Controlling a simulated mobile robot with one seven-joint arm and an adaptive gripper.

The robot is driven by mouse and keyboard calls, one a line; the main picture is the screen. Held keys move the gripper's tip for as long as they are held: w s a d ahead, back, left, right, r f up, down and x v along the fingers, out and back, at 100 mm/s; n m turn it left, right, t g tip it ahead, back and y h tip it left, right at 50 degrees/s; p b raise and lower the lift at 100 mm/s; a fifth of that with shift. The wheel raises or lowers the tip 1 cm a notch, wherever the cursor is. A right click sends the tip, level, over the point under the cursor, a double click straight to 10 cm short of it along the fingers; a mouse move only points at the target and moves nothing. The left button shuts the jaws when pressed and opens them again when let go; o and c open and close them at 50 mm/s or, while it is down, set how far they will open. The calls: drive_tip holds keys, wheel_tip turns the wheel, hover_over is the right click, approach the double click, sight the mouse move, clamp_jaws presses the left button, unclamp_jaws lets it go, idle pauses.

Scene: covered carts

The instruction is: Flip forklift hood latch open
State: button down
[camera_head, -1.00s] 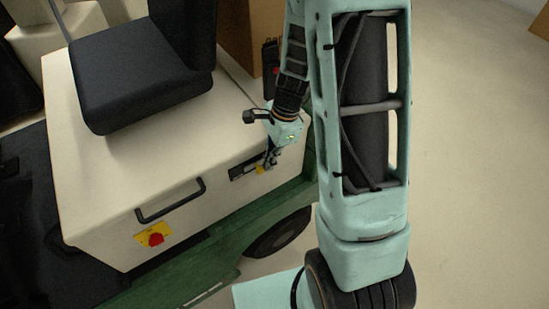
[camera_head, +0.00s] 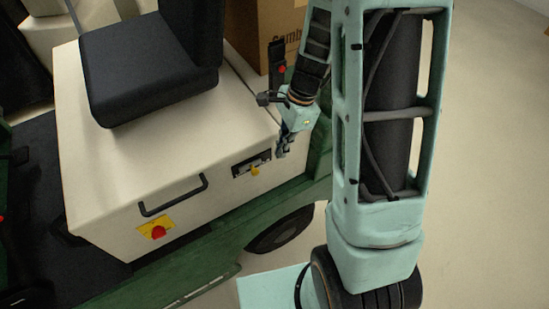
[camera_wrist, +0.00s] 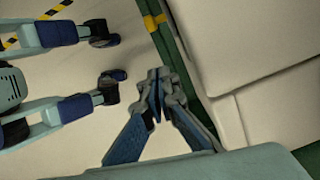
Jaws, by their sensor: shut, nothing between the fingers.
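The forklift's cream hood (camera_head: 190,115) fills the left and middle of the head view, with a black seat on top. Its latch (camera_head: 254,168) is a dark recessed plate with a small yellow lever on the hood's side face. My gripper (camera_head: 281,153) is to the right of the latch and apart from it. In the wrist view my gripper (camera_wrist: 158,75) has its fingertips together with nothing between them. The hood's cream side (camera_wrist: 255,50) shows at the right there; the latch is not seen in that view.
A black handle (camera_head: 173,197) and a red knob on a yellow plate (camera_head: 157,231) are on the same hood face. The green chassis (camera_head: 225,235) and a wheel (camera_head: 280,230) lie below. A cardboard box (camera_head: 262,35) stands behind. Pale floor (camera_head: 485,150) is free at right.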

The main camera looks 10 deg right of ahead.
drive_tip(key=v, duration=0.6)
drive_tip(key=shift+r, duration=0.25)
drive_tip(key=shift+a, duration=0.1)
